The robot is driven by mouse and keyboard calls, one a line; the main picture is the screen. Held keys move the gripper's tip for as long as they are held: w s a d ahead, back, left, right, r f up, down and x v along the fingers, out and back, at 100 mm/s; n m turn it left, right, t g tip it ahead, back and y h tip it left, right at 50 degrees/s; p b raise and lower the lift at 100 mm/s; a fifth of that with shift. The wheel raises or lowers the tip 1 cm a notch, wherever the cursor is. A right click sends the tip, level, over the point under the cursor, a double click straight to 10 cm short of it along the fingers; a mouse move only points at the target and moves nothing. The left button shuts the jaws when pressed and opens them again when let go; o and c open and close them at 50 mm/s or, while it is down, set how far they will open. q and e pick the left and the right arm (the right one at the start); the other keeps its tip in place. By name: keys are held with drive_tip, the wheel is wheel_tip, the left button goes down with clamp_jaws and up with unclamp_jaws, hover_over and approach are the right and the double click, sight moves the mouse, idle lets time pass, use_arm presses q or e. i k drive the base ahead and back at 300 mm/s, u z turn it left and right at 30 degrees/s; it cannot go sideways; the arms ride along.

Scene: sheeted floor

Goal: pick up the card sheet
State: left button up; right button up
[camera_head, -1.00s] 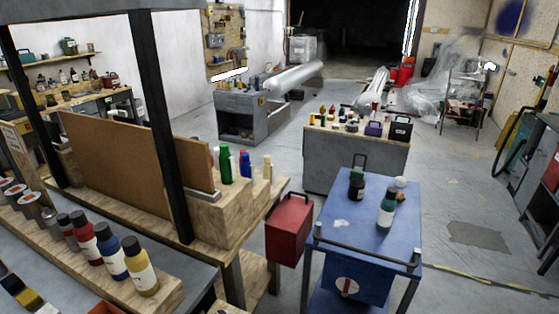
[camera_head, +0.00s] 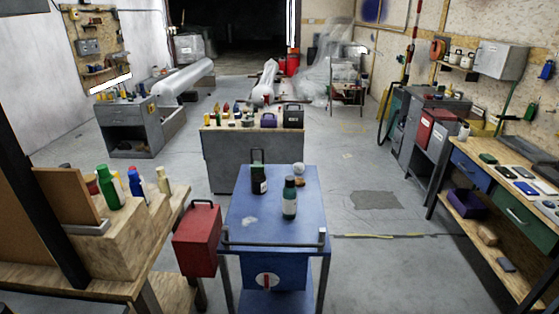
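No object is clearly recognisable as the card sheet. A flat grey patch (camera_head: 375,200) lies on the floor right of the blue cart; I cannot tell whether it is a sheet or a floor mark. A small pale patch (camera_head: 249,221) shows on the cart's top. A brown upright board (camera_head: 68,196) stands on the wooden bench at the left, partly hidden by a dark post. Neither of my grippers is in view.
The blue cart (camera_head: 240,204) with bottles stands in front, a red box (camera_head: 197,240) at its left. A grey cabinet (camera_head: 230,160) is behind it. A wooden workbench (camera_head: 520,240) lines the right. Open floor (camera_head: 400,270) lies between cart and workbench.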

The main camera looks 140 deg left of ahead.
sight(65, 190)
drive_tip(key=z, duration=2.15)
